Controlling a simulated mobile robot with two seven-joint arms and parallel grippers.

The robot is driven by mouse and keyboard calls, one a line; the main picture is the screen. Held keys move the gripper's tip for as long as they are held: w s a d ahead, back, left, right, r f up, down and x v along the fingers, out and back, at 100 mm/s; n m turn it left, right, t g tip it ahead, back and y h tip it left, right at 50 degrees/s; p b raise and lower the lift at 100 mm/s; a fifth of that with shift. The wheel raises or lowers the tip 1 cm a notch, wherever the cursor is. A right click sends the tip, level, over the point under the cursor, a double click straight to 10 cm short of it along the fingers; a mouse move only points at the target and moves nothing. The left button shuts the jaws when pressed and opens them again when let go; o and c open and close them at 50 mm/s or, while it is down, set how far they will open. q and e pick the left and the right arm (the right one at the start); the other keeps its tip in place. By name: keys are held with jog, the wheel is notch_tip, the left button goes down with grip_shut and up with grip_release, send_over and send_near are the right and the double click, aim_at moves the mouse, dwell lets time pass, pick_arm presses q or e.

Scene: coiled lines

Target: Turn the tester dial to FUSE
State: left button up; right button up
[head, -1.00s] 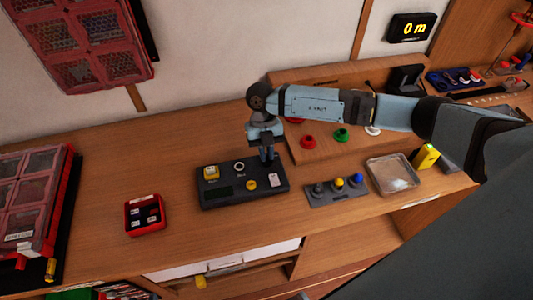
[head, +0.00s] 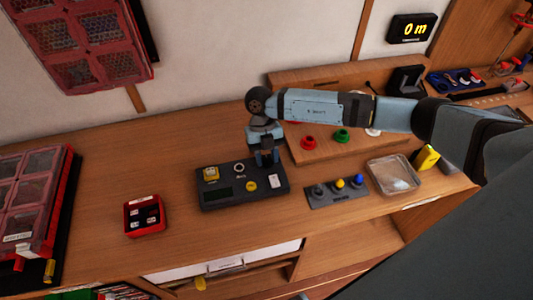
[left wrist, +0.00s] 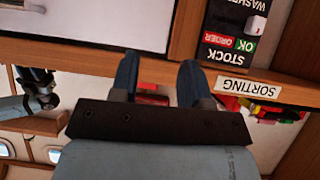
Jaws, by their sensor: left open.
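The tester (head: 222,198) is a dark box on the wooden bench in the head view. It has a yellow part at its back left, a pale ring, a round yellow knob (head: 251,185) and a white switch (head: 275,181). My right gripper (head: 266,162) points down at the tester's back right corner and hides what is under it. I cannot make out the dial, the FUSE mark, or whether the right fingers touch anything.
A red box (head: 145,216) stands left of the tester. A grey panel with knobs (head: 337,193) and a clear tray (head: 394,174) stand to its right. Red and green buttons sit behind. In the left wrist view, a SORTING label (left wrist: 249,88) is on a wooden edge.

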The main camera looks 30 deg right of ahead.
jog(key=shift+w+r, duration=0.1)
jog(key=shift+r, duration=0.05)
jog(key=shift+w+d+r, duration=0.1)
jog(key=shift+w+r, duration=0.05)
jog(key=shift+r, duration=0.1)
jog(key=b+v, duration=0.2)
jog(key=v, duration=1.1)
